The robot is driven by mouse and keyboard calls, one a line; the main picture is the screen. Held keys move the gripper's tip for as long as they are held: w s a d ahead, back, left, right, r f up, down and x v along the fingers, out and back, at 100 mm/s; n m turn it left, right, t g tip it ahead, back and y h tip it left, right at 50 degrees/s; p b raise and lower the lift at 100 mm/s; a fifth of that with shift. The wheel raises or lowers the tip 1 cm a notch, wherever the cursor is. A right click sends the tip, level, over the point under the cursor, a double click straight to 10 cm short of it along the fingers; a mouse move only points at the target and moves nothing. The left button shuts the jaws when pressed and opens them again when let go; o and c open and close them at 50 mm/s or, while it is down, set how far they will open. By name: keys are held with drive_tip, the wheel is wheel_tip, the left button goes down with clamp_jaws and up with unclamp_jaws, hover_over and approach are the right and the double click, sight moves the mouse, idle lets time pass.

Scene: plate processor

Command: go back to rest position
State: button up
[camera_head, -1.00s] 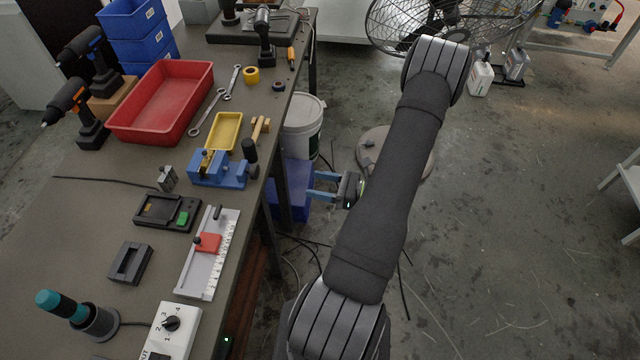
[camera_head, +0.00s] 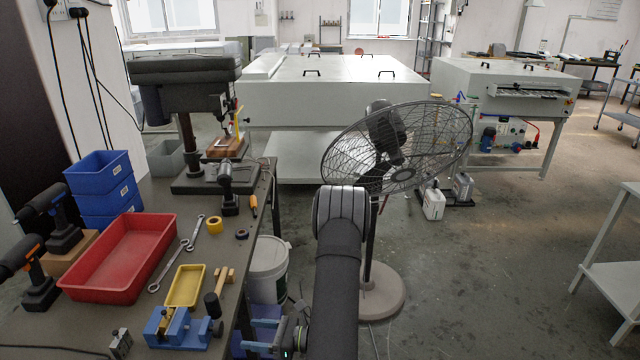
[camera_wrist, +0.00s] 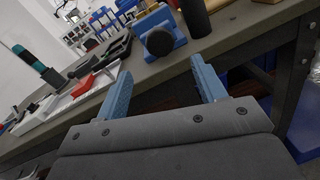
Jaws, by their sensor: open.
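My gripper (camera_wrist: 160,88) shows in the wrist view as two blue fingers spread wide, with nothing between them. It hangs just off the bench's edge, facing the bench. In the head view my gripper (camera_head: 265,343) is at the bottom, partly cut off by the frame, right of the bench (camera_head: 65,327). My dark arm stands upright in the lower middle of the head view and hides part of the floor. The blue vise (camera_head: 178,330) is on the bench left of the gripper. The vise also shows beyond the fingers in the wrist view (camera_wrist: 160,32).
A standing fan (camera_head: 398,150) is behind my arm. A white bucket (camera_head: 268,268) stands beside the bench. The red tray (camera_head: 122,258), yellow tray (camera_head: 186,286), wrenches and drills crowd the bench. A plate processor (camera_head: 330,95) is at the back.

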sight(222, 330)
drive_tip(key=a, duration=0.5)
drive_tip(key=w+a, duration=0.1)
drive_tip(key=a, duration=0.2)
drive_tip(key=shift+a+f, duration=0.1)
drive_tip(key=shift+a, duration=0.25)
drive_tip(key=shift+d, duration=0.15)
drive_tip(key=s+d, duration=0.2)
drive_tip(key=d, duration=1.5)
drive_tip(key=a, duration=0.5)
drive_tip(key=w+a, duration=0.1)
drive_tip(key=a, duration=1.1)
drive_tip(key=shift+w+a, duration=0.15)
drive_tip(key=shift+w, duration=0.25)
drive_tip(key=shift+w+a, duration=0.1)
drive_tip(key=shift+a, duration=0.05)
drive_tip(key=shift+n, duration=0.6)
drive_tip(key=s+d, duration=0.2)
drive_tip(key=d, duration=1.5)
drive_tip(key=shift+d, duration=0.25)
drive_tip(key=shift+a, duration=0.15)
